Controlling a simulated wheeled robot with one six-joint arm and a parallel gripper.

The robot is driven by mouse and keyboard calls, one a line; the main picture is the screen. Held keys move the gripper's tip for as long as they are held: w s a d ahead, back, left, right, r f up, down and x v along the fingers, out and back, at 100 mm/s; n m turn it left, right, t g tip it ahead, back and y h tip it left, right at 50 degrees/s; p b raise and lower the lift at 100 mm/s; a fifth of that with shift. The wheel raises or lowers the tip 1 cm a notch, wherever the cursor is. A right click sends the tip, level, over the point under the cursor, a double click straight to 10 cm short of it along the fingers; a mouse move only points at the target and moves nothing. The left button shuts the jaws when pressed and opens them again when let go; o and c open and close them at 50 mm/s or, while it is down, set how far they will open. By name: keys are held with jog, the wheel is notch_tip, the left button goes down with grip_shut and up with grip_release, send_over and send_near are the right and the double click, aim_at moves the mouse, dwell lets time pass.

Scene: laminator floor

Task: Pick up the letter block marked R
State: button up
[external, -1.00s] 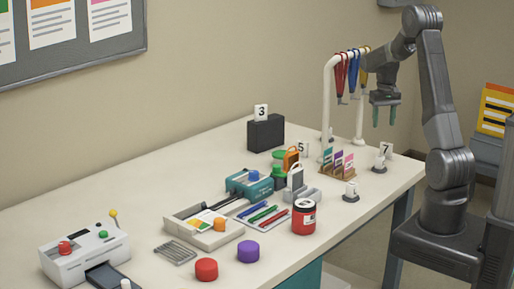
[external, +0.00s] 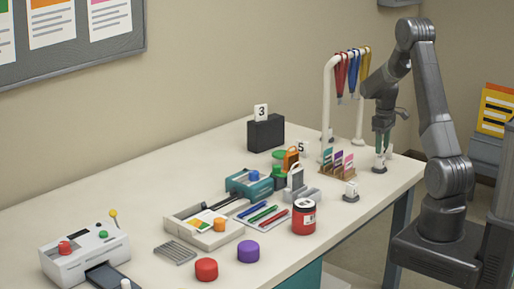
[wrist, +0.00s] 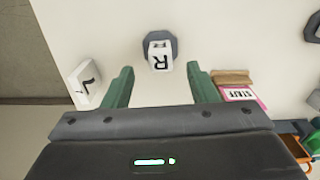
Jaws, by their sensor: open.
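The letter block marked R (wrist: 159,60) is a small white block on a dark grey rounded base, shown in the wrist view between and just beyond my fingertips. My gripper (wrist: 160,72) is open, with one green finger on each side of the block. I cannot tell from these views whether either finger touches it.
A white block with a black mark (wrist: 87,88) lies close left of my fingers. A wooden card holder (wrist: 232,77) with a pink STAFF card is close on the right.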

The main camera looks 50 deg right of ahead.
aim_at(380, 156)
jog(key=shift+w+f+p, duration=0.2)
jog(key=shift+f+p, duration=0.55)
jog(key=shift+f, duration=2.1)
grip_shut()
